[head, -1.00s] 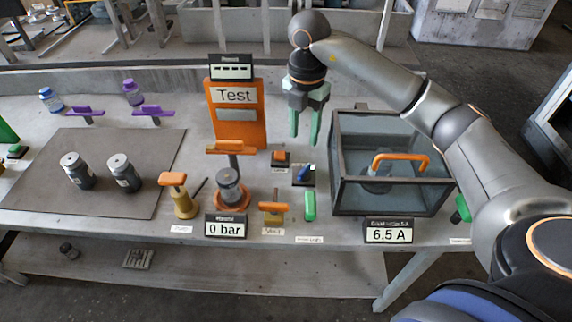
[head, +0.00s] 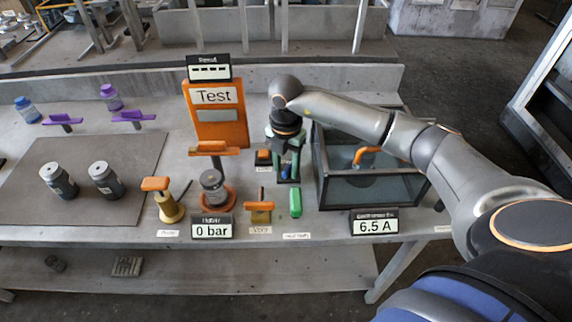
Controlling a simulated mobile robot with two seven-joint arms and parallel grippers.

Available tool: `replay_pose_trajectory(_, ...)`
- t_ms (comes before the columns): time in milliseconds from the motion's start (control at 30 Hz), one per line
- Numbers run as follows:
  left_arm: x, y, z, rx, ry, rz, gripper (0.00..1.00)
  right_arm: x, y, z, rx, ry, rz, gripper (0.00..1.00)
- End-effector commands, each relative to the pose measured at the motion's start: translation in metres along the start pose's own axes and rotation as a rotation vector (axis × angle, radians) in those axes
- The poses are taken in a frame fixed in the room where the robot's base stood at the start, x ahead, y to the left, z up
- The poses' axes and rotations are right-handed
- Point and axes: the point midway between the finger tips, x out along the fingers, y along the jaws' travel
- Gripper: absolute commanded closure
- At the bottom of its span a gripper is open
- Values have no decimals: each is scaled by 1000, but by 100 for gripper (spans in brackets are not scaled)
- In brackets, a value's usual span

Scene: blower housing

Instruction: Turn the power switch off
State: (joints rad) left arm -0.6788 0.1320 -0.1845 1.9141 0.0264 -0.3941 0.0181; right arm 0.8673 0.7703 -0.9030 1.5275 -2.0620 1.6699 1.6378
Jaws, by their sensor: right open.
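A small switch with a blue lever on a black base (head: 289,178) sits on the bench, left of the glass-walled box. A smaller orange switch (head: 263,155) is just left of it. Their labels are too small to read, so I cannot tell by name which is the power switch. My left gripper is not in view.
The glass-walled box (head: 330,192) stands close on the right, behind a display (head: 374,222) reading 6.5 A. An orange Test panel (head: 216,118) stands behind left. A green handle (head: 295,203) and an orange-topped valve (head: 260,207) are in front.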

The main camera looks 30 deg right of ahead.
Motion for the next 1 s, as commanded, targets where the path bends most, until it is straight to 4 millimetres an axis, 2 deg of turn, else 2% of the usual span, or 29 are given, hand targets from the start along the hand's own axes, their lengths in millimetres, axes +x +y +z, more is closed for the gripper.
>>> replay_pose_trajectory(67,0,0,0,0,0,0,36,0,0,0,0,0,0,54)
replay_pose_trajectory(467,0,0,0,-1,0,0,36,-1,0,0,0,0,0,99)
replay_pose_trajectory(1000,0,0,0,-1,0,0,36,-1,0,0,-8,0,0,100)
